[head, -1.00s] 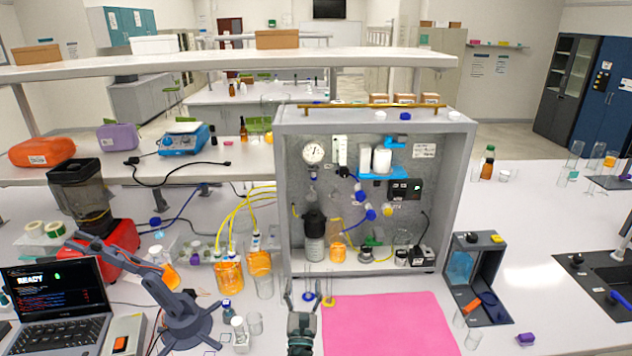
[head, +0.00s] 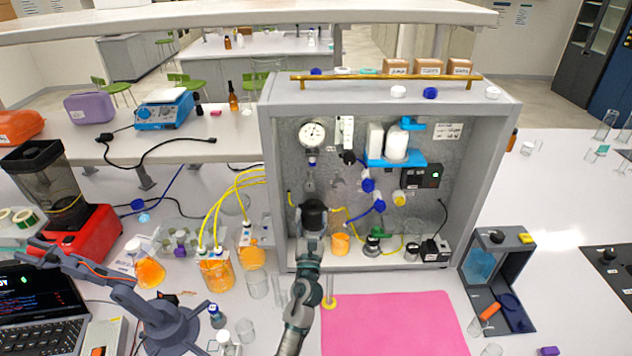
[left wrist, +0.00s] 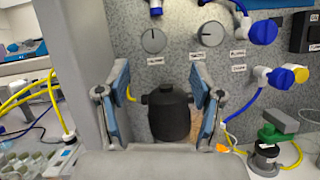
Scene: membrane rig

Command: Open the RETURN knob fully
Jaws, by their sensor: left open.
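Two round grey knobs with pointer lines sit on the panel in the left wrist view: a left knob (left wrist: 153,40) and a right knob (left wrist: 210,34). Labels are under them, but I cannot read which says RETURN. In the head view they are small, below the gauge. My left gripper (left wrist: 160,80) is open and empty, its fingers spread below the left knob, apart from it. A black-topped vessel (left wrist: 169,118) shows between and beyond the fingers. In the head view the left gripper (head: 311,238) is at the front of the cabinet, overlapping that vessel.
The grey cabinet (head: 272,190) has a side wall close to the left of my gripper. Blue valves (head: 368,185) and tubing are to the right of the knobs. Orange-filled beakers (head: 217,275) stand outside at left. A pink mat (head: 395,325) lies in front, clear.

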